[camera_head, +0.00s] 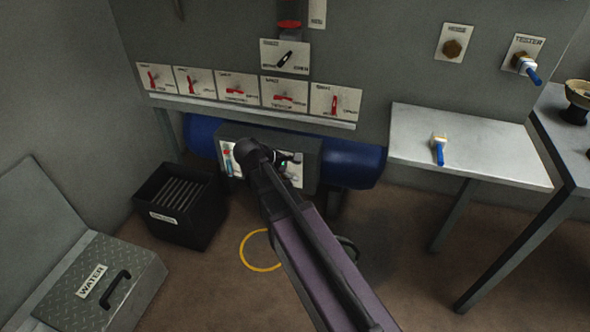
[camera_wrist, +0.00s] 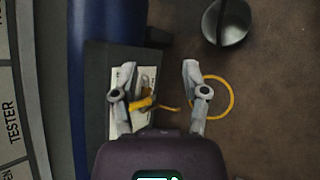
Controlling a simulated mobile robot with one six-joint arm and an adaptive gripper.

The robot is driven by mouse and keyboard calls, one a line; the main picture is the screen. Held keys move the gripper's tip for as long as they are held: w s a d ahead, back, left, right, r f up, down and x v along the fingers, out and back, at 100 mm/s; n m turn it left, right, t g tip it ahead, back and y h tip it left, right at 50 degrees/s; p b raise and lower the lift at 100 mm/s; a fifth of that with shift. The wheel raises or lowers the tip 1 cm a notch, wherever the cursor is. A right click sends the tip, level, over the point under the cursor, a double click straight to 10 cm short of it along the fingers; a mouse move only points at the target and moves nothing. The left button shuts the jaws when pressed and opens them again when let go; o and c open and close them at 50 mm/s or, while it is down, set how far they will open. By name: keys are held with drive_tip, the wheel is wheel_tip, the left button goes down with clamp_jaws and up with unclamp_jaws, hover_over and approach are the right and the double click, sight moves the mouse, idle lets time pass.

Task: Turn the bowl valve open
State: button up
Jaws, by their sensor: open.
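A row of valve plates with red handles (camera_head: 237,90) is on the grey wall panel, and a plate with a black handle (camera_head: 290,58) is above it. The labels are too small for me to tell which is the bowl valve. In front of the blue tank, a grey box (camera_head: 311,160) carries a white plate (camera_head: 227,160), partly hidden by my arm. My gripper (camera_wrist: 159,70) is open at this box. In the wrist view, a yellow handle-like part (camera_wrist: 143,103) shows between its fingers. I cannot tell whether they touch it.
The blue tank (camera_head: 355,163) lies under the panel. A black bin (camera_head: 163,219) stands left, near a WATER box (camera_head: 125,263). A metal shelf (camera_head: 470,145) with a blue-handled tool (camera_head: 438,151) is right. A yellow ring (camera_head: 250,262) and dark round object (camera_wrist: 226,22) are on the floor.

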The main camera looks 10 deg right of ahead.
drive_tip(key=s+f+m+g+y, duration=0.2)
drive_tip(key=s+f+m+y, duration=0.4)
drive_tip(key=s+m+y, duration=0.3)
drive_tip(key=shift+s+d+m, duration=0.15)
drive_tip(key=shift+s+m, duration=1.35)
drive_tip(key=shift+m, duration=0.1)
